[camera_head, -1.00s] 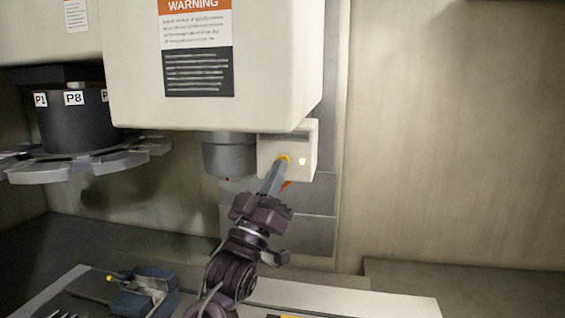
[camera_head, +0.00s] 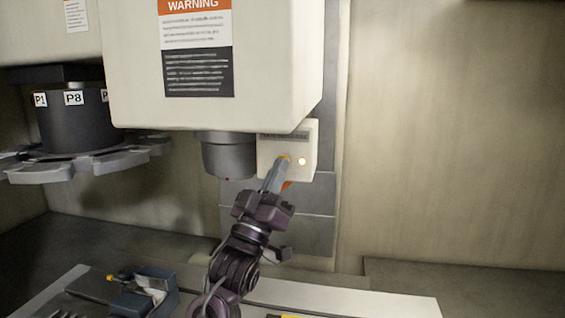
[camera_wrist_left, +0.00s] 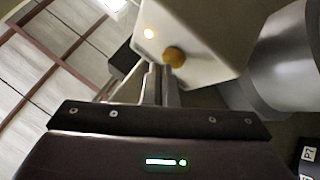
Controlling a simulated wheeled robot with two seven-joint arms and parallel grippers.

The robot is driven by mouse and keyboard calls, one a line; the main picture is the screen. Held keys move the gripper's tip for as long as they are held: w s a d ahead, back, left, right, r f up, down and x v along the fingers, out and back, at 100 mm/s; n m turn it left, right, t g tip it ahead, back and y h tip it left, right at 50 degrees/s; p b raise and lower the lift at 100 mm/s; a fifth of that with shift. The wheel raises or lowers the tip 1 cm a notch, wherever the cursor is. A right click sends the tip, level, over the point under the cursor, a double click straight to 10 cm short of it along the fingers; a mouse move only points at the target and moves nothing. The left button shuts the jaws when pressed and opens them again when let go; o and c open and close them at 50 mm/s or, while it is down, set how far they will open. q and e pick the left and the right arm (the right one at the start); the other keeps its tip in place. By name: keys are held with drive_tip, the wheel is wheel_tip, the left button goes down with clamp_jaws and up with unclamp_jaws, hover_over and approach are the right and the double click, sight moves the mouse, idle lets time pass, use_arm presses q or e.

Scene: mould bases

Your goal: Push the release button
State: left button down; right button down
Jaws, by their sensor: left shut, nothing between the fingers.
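The release button is a round yellow-orange knob on the front of a small cream box (camera_head: 308,143) under the machine head. In the head view only a sliver of the button (camera_head: 285,157) shows behind my fingertips. My right gripper is not in view.
A lit lamp (camera_head: 302,161) sits right of the button. A grey spindle (camera_head: 228,155) hangs left of the box, below the large cream housing (camera_head: 270,60). A tool carousel (camera_head: 75,125) stands at left. A blue-grey vise (camera_head: 145,290) sits on the bed below. Right side is free.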

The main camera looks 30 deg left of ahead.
use_arm(q)
drive_tip(key=shift+w, duration=0.2)
idle(0.4)
drive_tip(key=shift+s+d, duration=0.2)
drive_tip(key=shift+s, duration=0.6)
drive_tip(key=s, duration=0.2)
drive_tip(key=s+d+b, duration=0.1)
drive_tip(key=s, duration=0.1)
drive_tip(key=shift+s+d, duration=0.1)
drive_tip(key=shift+s, duration=0.3)
idle(0.7)
